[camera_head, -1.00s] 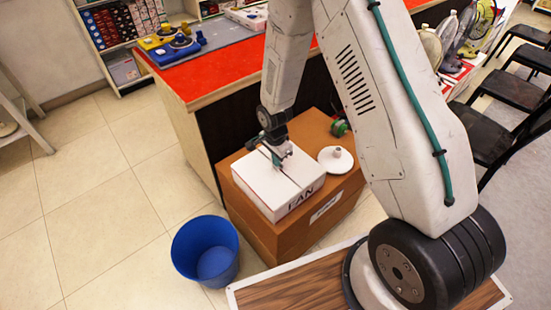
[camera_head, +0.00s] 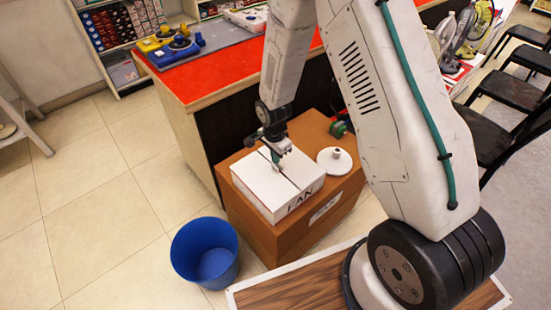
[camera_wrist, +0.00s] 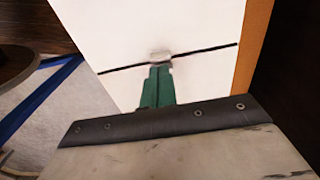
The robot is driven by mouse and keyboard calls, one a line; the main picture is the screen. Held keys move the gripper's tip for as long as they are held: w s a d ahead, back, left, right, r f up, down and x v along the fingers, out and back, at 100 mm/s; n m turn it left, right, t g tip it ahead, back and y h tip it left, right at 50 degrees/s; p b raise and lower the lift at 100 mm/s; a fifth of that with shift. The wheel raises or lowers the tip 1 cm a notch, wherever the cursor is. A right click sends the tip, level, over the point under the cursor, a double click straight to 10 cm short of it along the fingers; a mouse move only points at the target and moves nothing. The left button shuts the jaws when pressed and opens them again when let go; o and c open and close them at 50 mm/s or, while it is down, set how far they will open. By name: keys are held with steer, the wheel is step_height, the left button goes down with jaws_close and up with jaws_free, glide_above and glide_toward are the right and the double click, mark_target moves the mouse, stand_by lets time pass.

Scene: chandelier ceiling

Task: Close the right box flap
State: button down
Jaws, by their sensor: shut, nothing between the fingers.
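The white box (camera_head: 262,191) with dark lettering on its front side sits on a brown carton. Its top looks flat, with a dark seam running between two white flaps. The right flap (camera_head: 303,171) lies right of the seam and looks level with the other. My gripper (camera_head: 276,165) points down over the seam, at or just above the top. In the wrist view my green fingers (camera_wrist: 158,88) are together and empty, with their tips by the dark seam on the white top (camera_wrist: 190,25). A small pale blurred patch shows at the tips; I cannot tell if they touch.
The brown carton (camera_head: 275,238) also bears a white round-based object (camera_head: 334,161) right of the box and a green item (camera_head: 339,129) behind. A red-topped counter (camera_head: 205,82) stands behind. A blue bin (camera_head: 205,254) stands on the floor at front left.

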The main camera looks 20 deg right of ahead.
step_height(320, 180, up, 3)
steer(key=shift+r, duration=0.1)
steer(key=s+a+r, duration=0.2)
steer(key=s+a, duration=0.1)
steer(key=a, duration=0.6)
steer(key=shift+s+r, duration=0.15)
steer(key=shift+r, duration=0.2)
steer(key=s+d+r+n, duration=0.4)
steer(key=s+r, duration=0.5)
steer(key=r, duration=0.2)
steer(key=s+d+r+n, duration=0.4)
steer(key=s+r+n, duration=0.1)
steer(key=s+r, duration=0.4)
steer(key=s+d+r+n+t, duration=0.1)
steer(key=s+d+r+n, duration=0.4)
steer(key=r, duration=0.8)
steer(key=shift+s+r, duration=0.4)
steer(key=shift+s, duration=1.5)
steer(key=shift+d, duration=0.1)
